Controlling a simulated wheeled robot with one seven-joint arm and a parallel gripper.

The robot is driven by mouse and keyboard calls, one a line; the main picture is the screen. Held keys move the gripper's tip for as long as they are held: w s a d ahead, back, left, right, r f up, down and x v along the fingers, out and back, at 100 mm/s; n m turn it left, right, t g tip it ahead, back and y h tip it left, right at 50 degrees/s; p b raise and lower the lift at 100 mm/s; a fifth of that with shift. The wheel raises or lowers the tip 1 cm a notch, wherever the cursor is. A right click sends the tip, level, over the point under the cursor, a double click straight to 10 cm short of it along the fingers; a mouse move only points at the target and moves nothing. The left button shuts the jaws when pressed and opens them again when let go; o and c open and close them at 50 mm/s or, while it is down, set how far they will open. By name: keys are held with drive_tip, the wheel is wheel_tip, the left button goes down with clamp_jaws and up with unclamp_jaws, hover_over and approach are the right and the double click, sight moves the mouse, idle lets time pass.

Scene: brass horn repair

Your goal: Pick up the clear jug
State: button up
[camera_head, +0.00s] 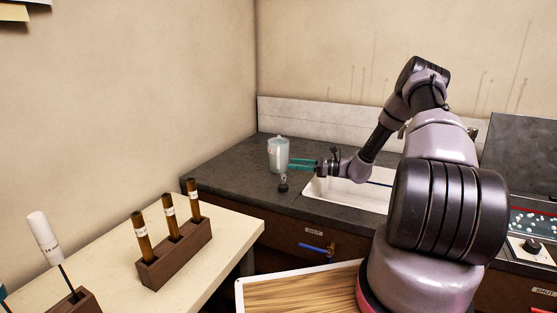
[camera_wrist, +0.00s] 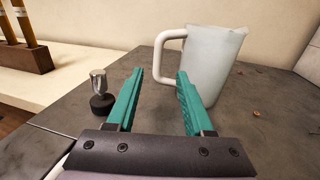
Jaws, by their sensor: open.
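The clear jug (camera_head: 278,154) stands upright on the dark counter, left of the sink in the head view. In the wrist view the jug (camera_wrist: 212,68) is translucent and whitish, with its handle on the left side. My gripper (camera_head: 292,164) has teal fingers and points at the jug from the right in the head view. The right finger's tip overlaps the jug's lower left in that view, below the handle. I cannot tell whether it touches.
A small metal piece on a dark round base (camera_wrist: 101,95) stands on the counter left of my gripper. The white sink (camera_head: 340,194) lies right of the jug. A wooden rack with brown tubes (camera_head: 175,255) stands on the pale table. The backsplash (camera_head: 310,119) rises behind the jug.

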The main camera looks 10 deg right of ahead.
sight(278, 158)
drive_tip(key=x, duration=1)
drive_tip(key=shift+s+a, duration=0.1)
drive_tip(key=shift+a, duration=0.15)
drive_tip(key=shift+r, duration=0.1)
clamp_jaws()
idle(0.9)
